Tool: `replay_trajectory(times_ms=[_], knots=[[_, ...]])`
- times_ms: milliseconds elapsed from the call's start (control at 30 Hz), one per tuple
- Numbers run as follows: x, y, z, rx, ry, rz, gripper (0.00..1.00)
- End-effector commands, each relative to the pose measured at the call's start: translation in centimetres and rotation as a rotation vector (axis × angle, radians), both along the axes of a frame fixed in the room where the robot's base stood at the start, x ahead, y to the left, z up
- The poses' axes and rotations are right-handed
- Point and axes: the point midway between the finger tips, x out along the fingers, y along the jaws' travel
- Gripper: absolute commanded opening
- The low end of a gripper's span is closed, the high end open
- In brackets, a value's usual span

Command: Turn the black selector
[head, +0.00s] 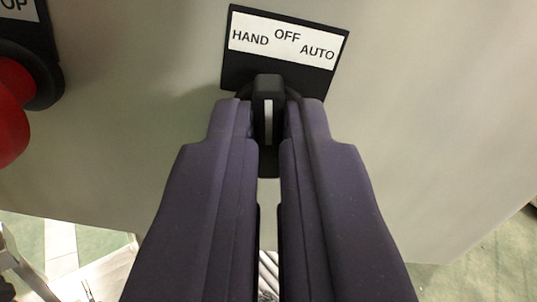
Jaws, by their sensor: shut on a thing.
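The black selector (268,90) is on a pale grey panel, below a black plate with a white label (286,40) reading HAND, OFF and AUTO. The selector's handle has a light stripe and points roughly up the picture, towards OFF. My gripper (268,122) has its two dark purple fingers on either side of the handle, shut on it. The fingers hide the sides and much of the lower part of the selector.
A red push button (13,108) with a black surround sticks out at the left edge, beside a partly cut-off label ending in OP. The grey panel (430,120) is bare to the right. A green floor (495,265) shows below the panel.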

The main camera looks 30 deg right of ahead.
Motion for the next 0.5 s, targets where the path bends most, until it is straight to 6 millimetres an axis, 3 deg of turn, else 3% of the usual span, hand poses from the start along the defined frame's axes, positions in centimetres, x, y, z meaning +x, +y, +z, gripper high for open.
replay_trajectory(times_ms=[500], knots=[[-0.07,-0.03,-0.21,0.180,-0.080,0.000,0.00]])
